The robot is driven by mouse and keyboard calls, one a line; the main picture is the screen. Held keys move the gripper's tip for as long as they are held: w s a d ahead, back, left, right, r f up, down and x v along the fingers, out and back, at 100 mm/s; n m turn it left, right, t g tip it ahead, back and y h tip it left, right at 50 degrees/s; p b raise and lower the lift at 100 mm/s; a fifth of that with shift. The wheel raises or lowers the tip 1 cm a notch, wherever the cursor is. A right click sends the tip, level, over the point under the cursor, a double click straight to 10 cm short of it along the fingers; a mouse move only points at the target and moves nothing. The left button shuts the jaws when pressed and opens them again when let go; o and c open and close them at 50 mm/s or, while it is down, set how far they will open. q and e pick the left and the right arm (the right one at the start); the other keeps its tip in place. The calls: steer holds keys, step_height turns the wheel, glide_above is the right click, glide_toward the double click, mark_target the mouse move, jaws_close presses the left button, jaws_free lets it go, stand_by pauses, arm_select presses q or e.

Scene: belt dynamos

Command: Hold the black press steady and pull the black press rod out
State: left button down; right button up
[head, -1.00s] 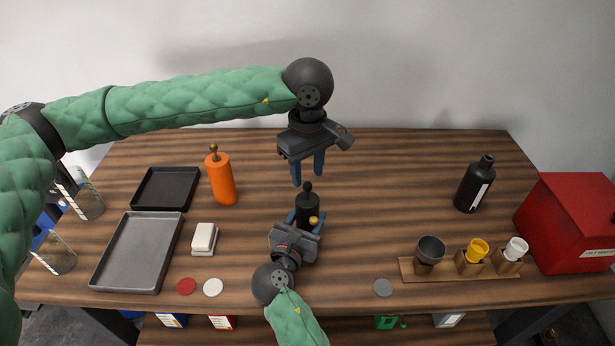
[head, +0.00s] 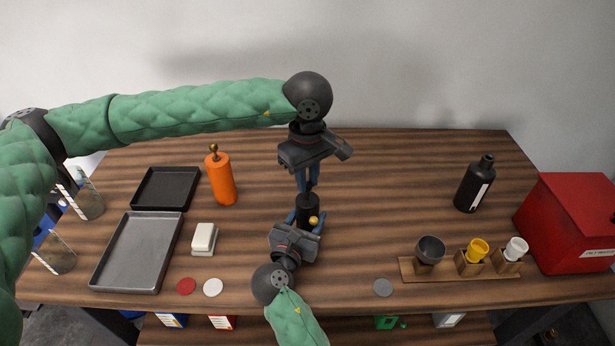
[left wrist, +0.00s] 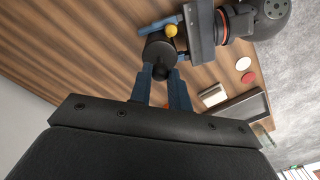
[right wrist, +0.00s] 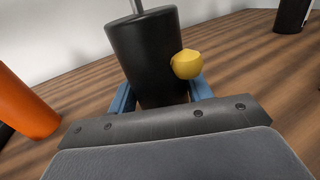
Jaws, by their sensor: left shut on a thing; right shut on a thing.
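The black press (head: 308,209) stands upright on the wooden table with a small yellow knob on its side. In the right wrist view its black body (right wrist: 148,60) is large, and a thin grey piece of the rod (right wrist: 137,6) rises from its top. My right gripper (head: 307,217) is shut around the press body from the front. My left gripper (head: 307,187) points down from above and is shut on the black top of the press rod (head: 309,186). The left wrist view shows this rod top (left wrist: 160,72) between its fingers, partly hidden.
An orange bottle-shaped press (head: 221,180) stands to the left, near the black tray (head: 166,205) and grey tray (head: 140,255). A black bottle (head: 474,185), a wooden cup rack (head: 445,271) and a red box (head: 570,225) are at the right. Table around the press is mostly clear.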

mark_target(308, 183)
arm_select(q)
step_height(308, 183, up, 5)
steer(key=shift+f, duration=0.1)
arm_select(e)
steer(key=shift+f, duration=0.25)
arm_select(q)
steer(key=shift+w, duration=0.1)
arm_select(e)
steer(key=shift+w, duration=0.1)
arm_select(q)
steer(key=c, duration=1.3)
jaws_free()
step_height(308, 183, up, 12)
arm_select(e)
steer(key=o, duration=1.5)
steer(key=shift+r, duration=0.2)
